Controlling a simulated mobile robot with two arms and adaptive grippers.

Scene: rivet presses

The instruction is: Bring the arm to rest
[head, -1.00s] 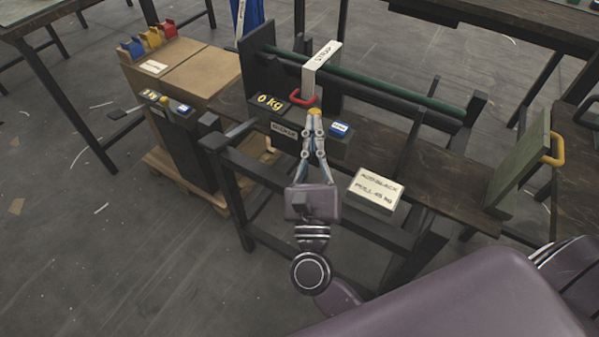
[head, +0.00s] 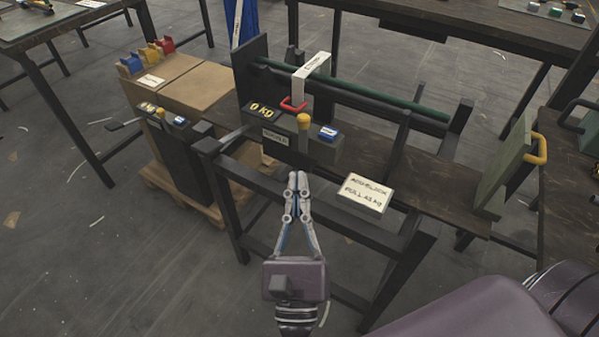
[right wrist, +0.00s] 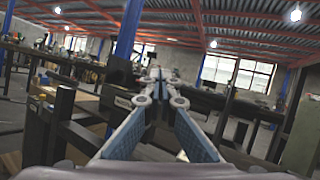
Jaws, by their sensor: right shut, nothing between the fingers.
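My right gripper (head: 298,184) is shut and empty in the middle of the head view. It shows in front of the press bench, below the dark control box (head: 290,140) with the yellow button (head: 303,121), and apart from it in the picture. In the right wrist view its two fingers (right wrist: 158,80) meet at the tips with nothing between them. My left gripper is not in view.
The press bench frame (head: 340,230) stands around and behind the gripper. A cream sign block (head: 364,194) lies to its right. A red handle (head: 293,104) hangs from a white strap (head: 311,72) behind. Cardboard boxes (head: 190,85) stand at the left; open floor (head: 110,260) lies front left.

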